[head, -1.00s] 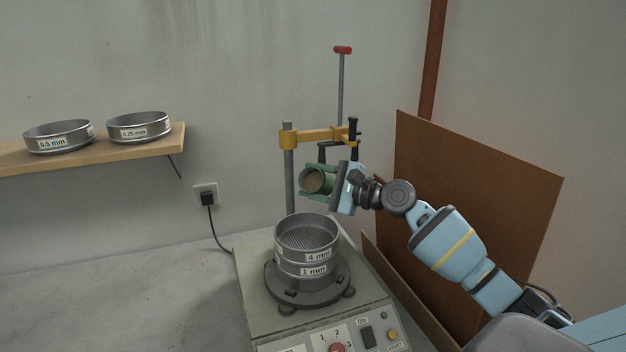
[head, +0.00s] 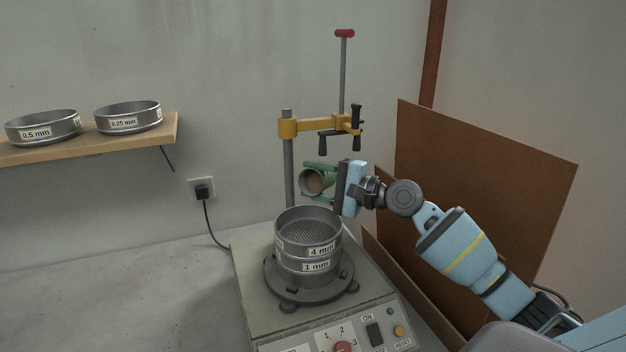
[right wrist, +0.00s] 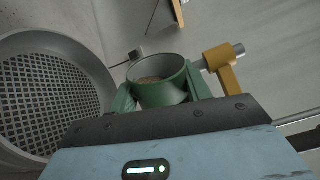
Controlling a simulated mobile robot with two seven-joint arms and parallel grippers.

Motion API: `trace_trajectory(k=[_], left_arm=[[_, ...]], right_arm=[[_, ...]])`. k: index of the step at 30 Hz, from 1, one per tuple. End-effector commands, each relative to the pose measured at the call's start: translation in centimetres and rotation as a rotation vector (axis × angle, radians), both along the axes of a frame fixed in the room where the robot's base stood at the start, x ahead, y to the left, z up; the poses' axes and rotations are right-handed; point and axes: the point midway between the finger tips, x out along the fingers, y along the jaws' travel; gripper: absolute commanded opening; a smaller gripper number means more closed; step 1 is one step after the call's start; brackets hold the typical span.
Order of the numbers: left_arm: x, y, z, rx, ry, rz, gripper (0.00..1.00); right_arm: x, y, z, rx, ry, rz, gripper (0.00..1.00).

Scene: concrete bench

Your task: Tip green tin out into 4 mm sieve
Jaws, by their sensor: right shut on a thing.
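The green tin (head: 313,182) is tilted on its side, its mouth facing me and somewhat left, with brown grainy material inside. My right gripper (head: 322,182) is shut on it and holds it above the sieve stack. The right wrist view also shows the tin (right wrist: 162,88) between the green fingers. The 4 mm sieve (head: 308,236) sits on top of the 1 mm sieve (head: 308,270) on the shaker. Its mesh looks empty and shows large in the right wrist view (right wrist: 45,95). The tin is apart from the sieve. My left gripper is not in view.
A yellow clamp arm (head: 305,127) on a post stands behind the tin. The shaker's control panel (head: 350,335) is in front. A wooden shelf (head: 90,145) holds the 0.5 mm and 0.25 mm sieves. A brown board (head: 500,190) stands at right. The bench at left is clear.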

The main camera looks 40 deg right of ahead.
Motion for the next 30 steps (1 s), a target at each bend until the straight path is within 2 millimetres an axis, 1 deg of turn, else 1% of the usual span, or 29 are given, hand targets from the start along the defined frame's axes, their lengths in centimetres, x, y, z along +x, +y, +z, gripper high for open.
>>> trace_trajectory(k=[1,12,30], left_arm=[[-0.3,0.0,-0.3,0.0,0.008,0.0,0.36],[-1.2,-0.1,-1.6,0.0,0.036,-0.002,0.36],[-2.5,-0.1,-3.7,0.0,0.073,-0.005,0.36]], right_arm=[[0.0,0.0,-0.3,-0.015,-0.008,0.0,0.17],[-0.1,0.2,-1.0,-0.125,-0.073,-0.001,0.17],[-0.7,1.2,-1.0,-0.446,-0.257,0.0,0.17]])
